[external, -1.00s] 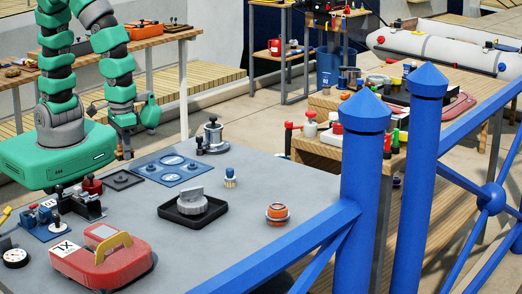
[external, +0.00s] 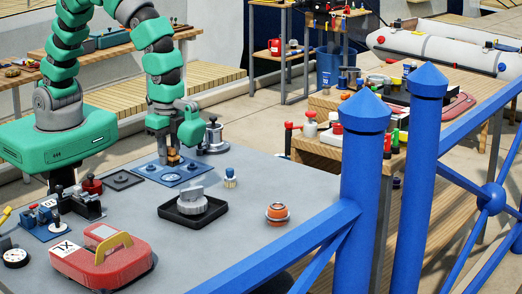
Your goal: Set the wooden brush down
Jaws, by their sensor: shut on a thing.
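My gripper (external: 174,152) points down over the blue panel (external: 181,177) with round fittings, near the far side of the grey bench top. It is shut on a small brown wooden piece, the wooden brush (external: 173,157), of which only a little shows between and below the fingers. The fingers hide the rest of it. I cannot tell whether the brush touches the panel or hangs just above it.
A grey metal fitting (external: 213,139) stands close right of my gripper. A blue-topped small brush-like item (external: 230,179), a black tray (external: 171,212) with a grey knob, an orange-ringed item (external: 278,214) and a red case (external: 90,268) stand on the bench. Bare bench lies between them.

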